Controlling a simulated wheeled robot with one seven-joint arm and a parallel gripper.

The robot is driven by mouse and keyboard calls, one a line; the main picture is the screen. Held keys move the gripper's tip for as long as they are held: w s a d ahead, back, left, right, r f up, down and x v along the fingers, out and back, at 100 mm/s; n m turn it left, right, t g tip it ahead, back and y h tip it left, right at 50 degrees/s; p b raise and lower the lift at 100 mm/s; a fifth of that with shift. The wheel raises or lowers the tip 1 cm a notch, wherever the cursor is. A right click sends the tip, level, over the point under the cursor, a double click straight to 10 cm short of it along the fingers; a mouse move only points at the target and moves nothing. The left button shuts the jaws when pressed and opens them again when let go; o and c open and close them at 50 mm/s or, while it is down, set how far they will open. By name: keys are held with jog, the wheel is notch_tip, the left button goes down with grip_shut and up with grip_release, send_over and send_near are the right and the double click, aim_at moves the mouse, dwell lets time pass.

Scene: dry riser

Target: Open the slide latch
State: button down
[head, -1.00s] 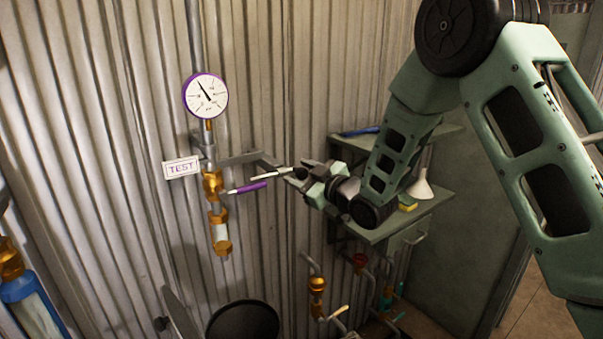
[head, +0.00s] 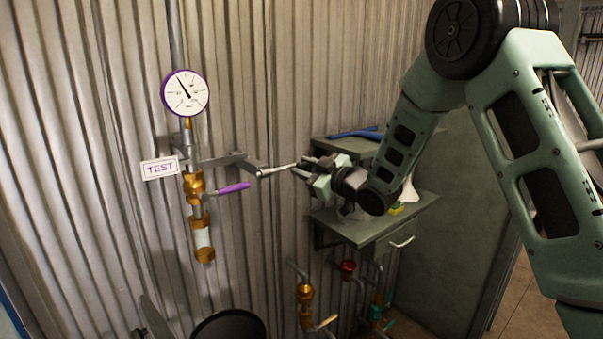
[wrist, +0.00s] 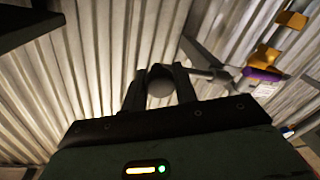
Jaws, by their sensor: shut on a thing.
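A pale rod (head: 279,170) shows beside the end of a grey bracket (head: 222,160) on the corrugated wall; I take the rod to be part of the slide latch, but cannot be sure. My gripper (head: 303,168) is shut on the right end of the rod. In the wrist view a round grey end (wrist: 160,84) sits between the fingers of my gripper (wrist: 160,78), and a rod runs off to the right. Whether the rod touches the bracket is too small to tell.
A purple lever (head: 233,188) on brass fittings is just left below the rod. A gauge (head: 185,93) and a TEST sign (head: 160,168) are farther left. A green shelf unit (head: 372,230) stands close beneath my arm. Brass valves (head: 305,292) and a dark bin (head: 228,326) are below.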

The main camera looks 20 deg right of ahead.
jog(key=c, duration=1.1)
grip_release()
jog(key=shift+c, duration=0.2)
jog(key=b+v, duration=0.6)
jog(key=v, duration=1.1)
jog(key=shift+s, duration=0.25)
jog(key=s+a+f+m+g+h, duration=0.25)
jog(key=a+f+g, duration=0.2)
jog(key=a, duration=0.25)
jog(key=s+a+f+m+g+h, duration=0.1)
jog(key=s+a+f+g+h, duration=0.2)
jog(key=a+f, duration=0.35)
jog(key=s+a+f+g, duration=0.1)
jog(key=s+a+g, duration=0.1)
jog(key=s, duration=0.5)
jog(key=s+a+f+g+h, duration=0.1)
jog(key=s+a+g, duration=0.1)
jog(key=s, duration=0.6)
jog(key=s+a+f+g, duration=0.1)
jog(key=s+g, duration=0.3)
jog(key=s, duration=0.4)
jog(key=shift+a+f+n+g+h, duration=0.25)
jog(key=shift+a+n+g+h, duration=0.1)
jog(key=shift+a, duration=0.15)
